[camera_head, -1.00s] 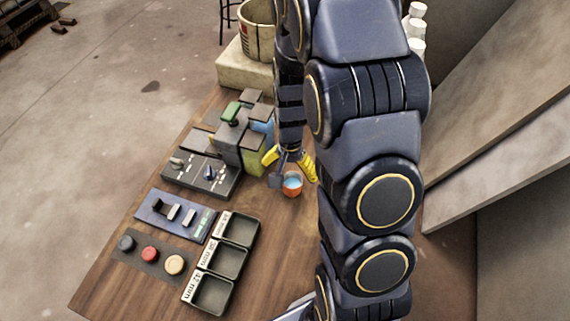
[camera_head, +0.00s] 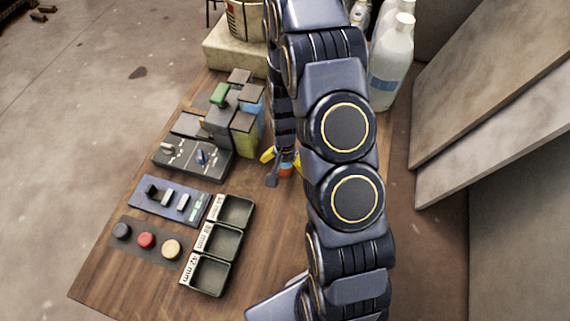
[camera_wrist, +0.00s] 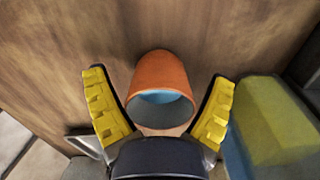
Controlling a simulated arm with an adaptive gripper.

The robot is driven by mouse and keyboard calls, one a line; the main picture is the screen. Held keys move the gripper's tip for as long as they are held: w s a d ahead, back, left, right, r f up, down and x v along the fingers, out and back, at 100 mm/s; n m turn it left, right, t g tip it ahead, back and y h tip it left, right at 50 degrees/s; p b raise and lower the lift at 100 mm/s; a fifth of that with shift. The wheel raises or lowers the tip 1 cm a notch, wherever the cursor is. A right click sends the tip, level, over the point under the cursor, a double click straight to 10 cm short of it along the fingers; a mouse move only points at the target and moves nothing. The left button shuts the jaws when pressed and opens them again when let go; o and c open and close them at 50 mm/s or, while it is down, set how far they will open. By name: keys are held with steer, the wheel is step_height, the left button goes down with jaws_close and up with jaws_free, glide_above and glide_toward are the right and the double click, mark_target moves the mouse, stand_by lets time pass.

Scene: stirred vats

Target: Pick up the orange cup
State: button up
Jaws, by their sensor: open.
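In the head view only a small part of the cup (camera_head: 286,169) shows, mostly hidden by my gripper (camera_head: 281,160) and arm. My gripper is open around the cup and low over the table. I cannot tell from these views whether any finger touches the cup.
A dark switch panel (camera_head: 190,160), a blue panel (camera_head: 165,199), knobs and a three-compartment tray (camera_head: 220,243) lie nearer. White bottles (camera_head: 391,65) stand behind my arm.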

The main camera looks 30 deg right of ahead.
steer(key=shift+c, duration=0.2)
steer(key=c, duration=1.1)
steer(key=shift+c, duration=0.2)
steer(key=shift+r, duration=0.15)
